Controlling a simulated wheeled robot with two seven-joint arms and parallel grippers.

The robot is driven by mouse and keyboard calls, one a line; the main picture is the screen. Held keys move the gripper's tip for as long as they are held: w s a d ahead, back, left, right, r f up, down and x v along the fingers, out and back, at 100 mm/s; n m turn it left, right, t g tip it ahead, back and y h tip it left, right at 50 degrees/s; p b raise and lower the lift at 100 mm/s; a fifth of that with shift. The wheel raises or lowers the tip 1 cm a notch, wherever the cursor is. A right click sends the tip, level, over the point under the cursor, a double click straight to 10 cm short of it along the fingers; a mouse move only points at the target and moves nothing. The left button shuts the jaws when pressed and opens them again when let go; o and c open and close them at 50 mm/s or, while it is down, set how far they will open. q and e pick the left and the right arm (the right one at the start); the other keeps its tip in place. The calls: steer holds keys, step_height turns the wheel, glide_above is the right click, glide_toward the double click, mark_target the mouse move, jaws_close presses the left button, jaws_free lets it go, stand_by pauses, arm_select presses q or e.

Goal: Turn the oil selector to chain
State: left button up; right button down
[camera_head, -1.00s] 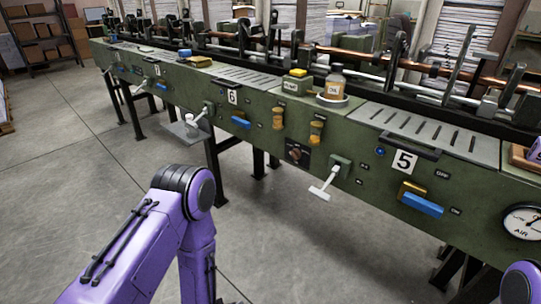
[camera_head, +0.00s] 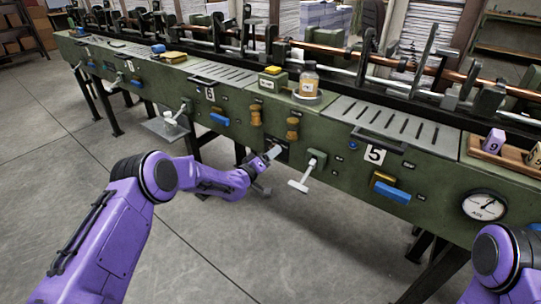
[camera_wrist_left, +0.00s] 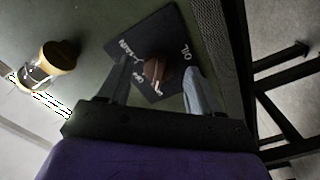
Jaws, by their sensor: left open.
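The oil selector is a round brown knob (camera_wrist_left: 157,69) on a black plate (camera_wrist_left: 172,30) lettered OIL and CHAIN, with smaller lettering I cannot read well. My left gripper (camera_wrist_left: 158,78) is open in the left wrist view. Its two fingers stand on either side of the knob, and I cannot tell whether they touch it. In the head view my left gripper (camera_head: 271,158) is at the green machine's front, over the dark selector plate (camera_head: 279,146), and hides most of it. My right gripper is out of view; only part of my right arm shows at the lower right.
A white T-shaped lever (camera_head: 304,178) sticks out just right of the selector. Amber-topped fittings (camera_head: 292,128) are above it, one also in the wrist view (camera_wrist_left: 58,58). A blue handle (camera_head: 392,192) and an air gauge (camera_head: 485,205) lie further right. The floor in front is clear.

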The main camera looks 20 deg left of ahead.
arm_select(q)
steer(key=shift+w+d, duration=0.2)
steer(key=shift+w, duration=0.25)
steer(key=c, duration=1)
steer(key=shift+m+b, duration=0.3)
steer(key=shift+w+a+m+b, duration=0.15)
steer(key=shift+m+b, duration=1.7)
steer(key=shift+m, duration=1.35)
steer(key=shift+s+a+m+b, duration=0.15)
steer(key=shift+m+b, duration=1.75)
steer(key=shift+m, duration=1.3)
steer(key=shift+w+a+m+b, duration=0.15)
steer(key=shift+m+b, duration=1.7)
steer(key=shift+m, duration=1.35)
